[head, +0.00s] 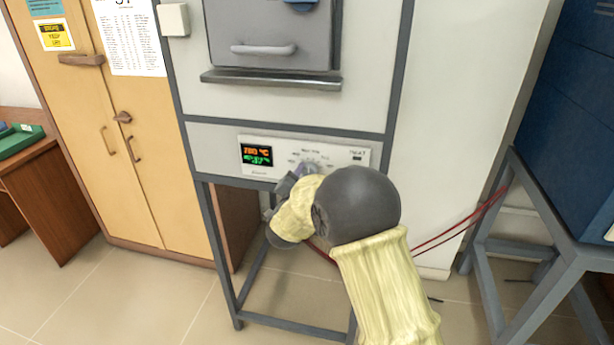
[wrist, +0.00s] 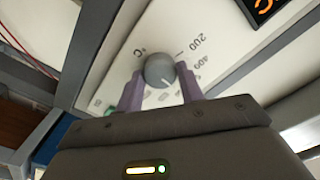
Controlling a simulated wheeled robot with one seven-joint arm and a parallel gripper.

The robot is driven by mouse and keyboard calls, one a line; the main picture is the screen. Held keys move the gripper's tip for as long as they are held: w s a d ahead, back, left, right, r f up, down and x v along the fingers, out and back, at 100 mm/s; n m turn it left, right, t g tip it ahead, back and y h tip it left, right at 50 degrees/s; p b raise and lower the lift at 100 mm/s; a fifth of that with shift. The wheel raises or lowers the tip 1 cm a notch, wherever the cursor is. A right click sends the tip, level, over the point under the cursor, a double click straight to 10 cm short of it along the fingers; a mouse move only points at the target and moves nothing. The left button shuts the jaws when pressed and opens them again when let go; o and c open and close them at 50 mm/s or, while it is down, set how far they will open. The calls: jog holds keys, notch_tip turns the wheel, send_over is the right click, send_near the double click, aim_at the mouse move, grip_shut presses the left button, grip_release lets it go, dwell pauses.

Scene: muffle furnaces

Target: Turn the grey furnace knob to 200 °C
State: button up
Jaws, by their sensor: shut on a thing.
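My gripper (wrist: 160,82) is shut on the knob, with one purple finger on each side. In the head view my gripper (head: 292,184) is at the control panel (head: 350,155), and my arm partly hides the knob. The panel display (head: 257,155) shows orange digits above green ones, too small to read surely.
The furnace door (head: 268,45) with its handle is above the panel, over a projecting ledge (head: 270,79). A wooden cabinet (head: 120,120) stands at left. A blue unit (head: 570,110) on a grey frame is at right. Red cables (head: 465,225) run behind my arm.

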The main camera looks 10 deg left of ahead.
jog(key=n+p, duration=0.1)
jog(key=n, duration=0.3)
jog(key=n+p, duration=0.2)
jog(key=n, duration=0.2)
jog(key=n+p, duration=0.2)
jog(key=n, duration=0.2)
jog(key=shift+r, duration=0.1)
jog(key=shift+n+p, duration=0.9)
jog(key=shift+n, duration=1)
jog(key=o, duration=1)
